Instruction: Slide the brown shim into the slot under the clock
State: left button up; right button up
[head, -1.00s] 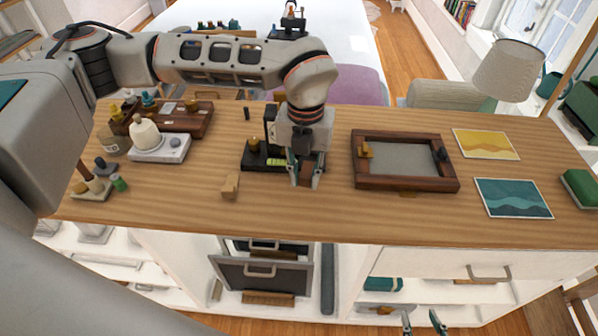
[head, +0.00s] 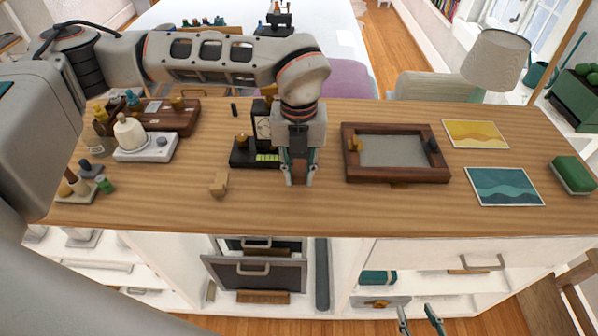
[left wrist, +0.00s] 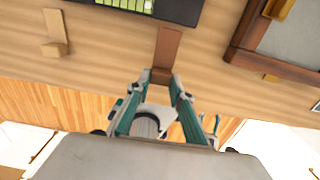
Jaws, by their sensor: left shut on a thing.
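The clock (head: 263,128) stands on a dark base (head: 240,158) with a green strip, near the middle of the counter. The base's dark edge shows at the top of the left wrist view (left wrist: 180,12). My left gripper (head: 299,180) is in front and to the right of the base. It is shut on the brown shim (left wrist: 168,48), a flat strip pointing away from the fingers toward the base edge. Whether the shim touches the base is unclear. The slot is hidden in both views. My right gripper (head: 421,320) is open and empty, low in front of the cabinet.
A small wooden block (head: 219,184) lies left of my left gripper. A wood-framed tray (head: 392,182) lies to the right. A white scale-like device (head: 146,148) stands at the left. Two picture cards (head: 503,187) lie at the right. The counter's front strip is mostly clear.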

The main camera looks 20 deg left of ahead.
aim_at(300, 161)
pick_arm(q)
jog(key=shift+w+f+b, duration=0.1)
jog(key=shift+f+b, duration=1.2)
jog(key=shift+f, duration=0.8)
jog(key=shift+w+a, duration=0.2)
jog(key=shift+w, duration=0.45)
jog(key=shift+w+a, duration=0.2)
jog(key=shift+w, duration=0.4)
jog(key=shift+w+a, duration=0.1)
jog(key=shift+w, duration=0.2)
jog(key=shift+w+a, duration=0.2)
jog(key=shift+w, duration=0.55)
jog(key=shift+w+a, duration=0.2)
jog(key=shift+w, duration=0.5)
jog(key=o, duration=0.9)
jog(key=shift+r, duration=0.1)
